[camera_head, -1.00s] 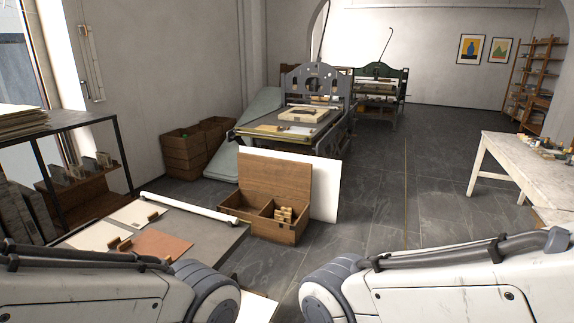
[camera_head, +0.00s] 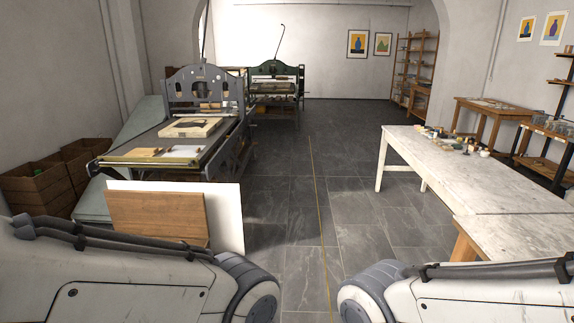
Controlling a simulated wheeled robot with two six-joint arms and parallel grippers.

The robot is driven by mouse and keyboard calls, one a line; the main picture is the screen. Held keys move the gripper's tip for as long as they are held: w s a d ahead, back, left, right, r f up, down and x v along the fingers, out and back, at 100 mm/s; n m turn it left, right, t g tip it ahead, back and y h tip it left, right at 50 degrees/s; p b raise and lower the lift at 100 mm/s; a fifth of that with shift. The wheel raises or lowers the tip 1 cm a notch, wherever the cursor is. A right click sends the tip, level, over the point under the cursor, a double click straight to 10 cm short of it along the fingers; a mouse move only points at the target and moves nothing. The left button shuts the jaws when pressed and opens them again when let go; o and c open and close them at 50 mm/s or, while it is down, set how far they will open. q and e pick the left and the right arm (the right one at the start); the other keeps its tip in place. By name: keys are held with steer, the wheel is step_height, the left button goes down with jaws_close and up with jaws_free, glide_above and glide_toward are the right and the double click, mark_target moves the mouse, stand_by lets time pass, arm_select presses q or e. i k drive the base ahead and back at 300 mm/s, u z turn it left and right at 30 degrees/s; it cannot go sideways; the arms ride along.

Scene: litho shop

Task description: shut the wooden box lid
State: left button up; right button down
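The wooden box's raised lid (camera_head: 158,216) shows at the lower left as an upright brown panel. It stands in front of a white board (camera_head: 225,215). The box's lower body is hidden behind my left arm, so I cannot see its inside now. My two arms come in along the bottom edge from the left and right, folded so that only their links and joints show. Neither gripper is in the picture.
A printing press (camera_head: 200,115) stands behind the board. Wooden crates (camera_head: 40,188) sit by the left wall. A long white table (camera_head: 430,160) with small items runs along the right. The grey tiled floor (camera_head: 290,190) between them is clear.

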mark_target(174, 214)
steer(key=z, duration=0.2)
steer(key=i, duration=1.95)
steer(key=u, duration=0.4)
steer(key=i, duration=1.5)
steer(key=u, duration=1.6)
steer(key=i, duration=1.05)
steer(key=u, duration=0.6)
